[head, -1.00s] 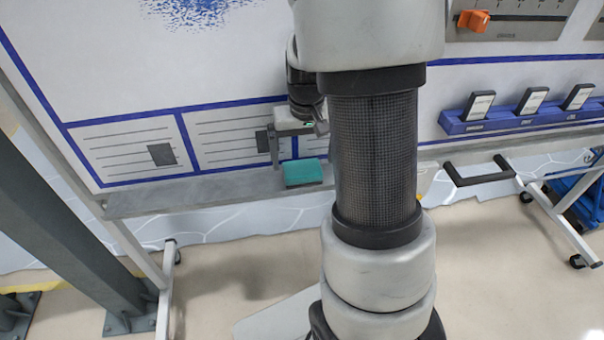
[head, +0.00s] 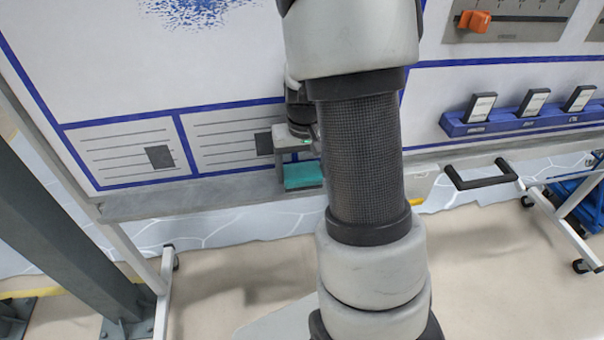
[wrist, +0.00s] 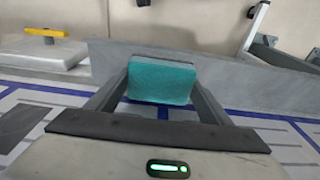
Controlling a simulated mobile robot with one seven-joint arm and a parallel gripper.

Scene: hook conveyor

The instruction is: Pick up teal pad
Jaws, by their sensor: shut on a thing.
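The teal pad (head: 303,174) is a small block with a teal face and a grey layer along one edge. In the head view it is at the grey ledge (head: 190,195) along the bottom of the whiteboard. In the wrist view the teal pad (wrist: 161,79) sits between the two fingers. My gripper (wrist: 160,85) is shut on the pad, one finger on each side. In the head view my gripper (head: 298,165) is partly hidden behind my arm. I cannot tell whether the pad still touches the ledge.
A blue rack (head: 525,121) with several small dark blocks is on the board to the right. A panel with an orange knob (head: 474,20) is above it. A black handle (head: 480,176) juts out below the board. A dark post (head: 70,230) stands at the left.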

